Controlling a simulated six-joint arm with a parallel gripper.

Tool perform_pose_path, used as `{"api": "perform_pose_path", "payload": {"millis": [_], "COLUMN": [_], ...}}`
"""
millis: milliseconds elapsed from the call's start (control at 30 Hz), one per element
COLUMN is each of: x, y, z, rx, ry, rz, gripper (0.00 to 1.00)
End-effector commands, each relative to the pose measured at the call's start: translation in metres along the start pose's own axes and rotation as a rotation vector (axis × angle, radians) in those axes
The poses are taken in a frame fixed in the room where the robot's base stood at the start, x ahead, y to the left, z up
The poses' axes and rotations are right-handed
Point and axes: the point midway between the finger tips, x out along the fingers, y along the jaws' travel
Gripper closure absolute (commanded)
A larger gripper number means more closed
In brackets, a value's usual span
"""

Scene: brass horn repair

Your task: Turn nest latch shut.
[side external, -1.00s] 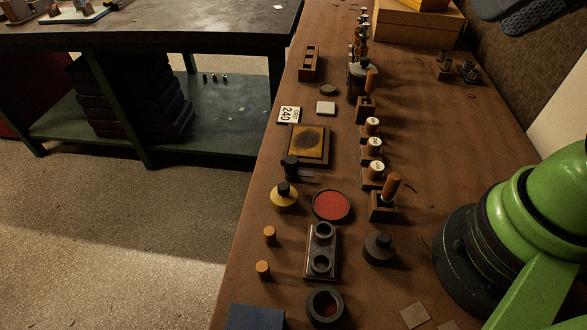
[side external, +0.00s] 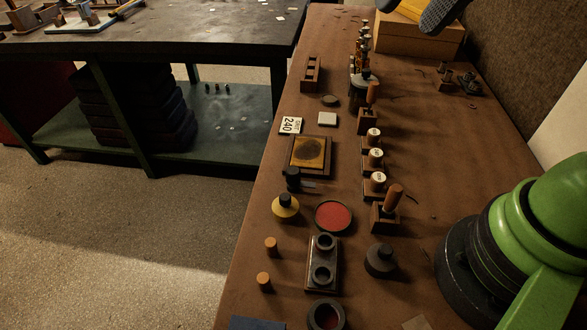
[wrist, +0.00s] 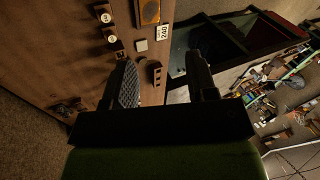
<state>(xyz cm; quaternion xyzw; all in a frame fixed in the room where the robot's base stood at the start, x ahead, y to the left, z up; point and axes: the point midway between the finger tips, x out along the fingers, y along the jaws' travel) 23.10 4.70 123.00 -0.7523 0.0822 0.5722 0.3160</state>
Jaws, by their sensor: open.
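I cannot pick out the nest latch for certain in either view. A dark block with two round ringed sockets (side external: 322,264) lies near the front of the brown bench and may be the nest. No latch can be made out on it. My gripper (wrist: 162,68) is open and empty in the wrist view, its two dark fingers spread well apart. In the side view only a dark grey padded part of it shows at the top edge, above the far end of the bench and far from the socketed block.
Stamps with wooden handles (side external: 375,158) stand in a row along the bench. A cardboard box (side external: 415,35) stands at the back.

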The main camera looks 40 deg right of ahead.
Motion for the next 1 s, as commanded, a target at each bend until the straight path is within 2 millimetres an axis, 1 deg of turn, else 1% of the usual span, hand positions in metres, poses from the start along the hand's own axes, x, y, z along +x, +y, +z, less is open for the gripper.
{"api": "perform_pose_path", "payload": {"millis": [33, 100, 167, 267, 300, 367, 400, 500, 600, 700, 867, 1000], "x": [0.015, 0.034, 0.053, 0.088, 0.103, 0.127, 0.142, 0.176, 0.203, 0.218, 0.231, 0.247], "y": [-0.007, -0.016, -0.022, -0.029, -0.031, -0.033, -0.033, -0.032, -0.029, -0.026, -0.023, -0.019], "z": [-0.009, -0.019, -0.027, -0.036, -0.039, -0.042, -0.043, -0.042, -0.039, -0.037, -0.032, -0.022], "rx": [0.042, 0.104, 0.156, 0.242, 0.276, 0.329, 0.361, 0.432, 0.486, 0.519, 0.537, 0.534], "ry": [-0.049, -0.103, -0.149, -0.223, -0.251, -0.292, -0.317, -0.369, -0.407, -0.427, -0.439, -0.44], "rz": [0.023, 0.05, 0.076, 0.125, 0.146, 0.178, 0.2, 0.25, 0.291, 0.315, 0.329, 0.331], "gripper": [0.48, 0.48, 0.48, 0.48, 0.48, 0.48, 0.48, 0.48, 0.48, 0.48, 0.48, 0.48]}}
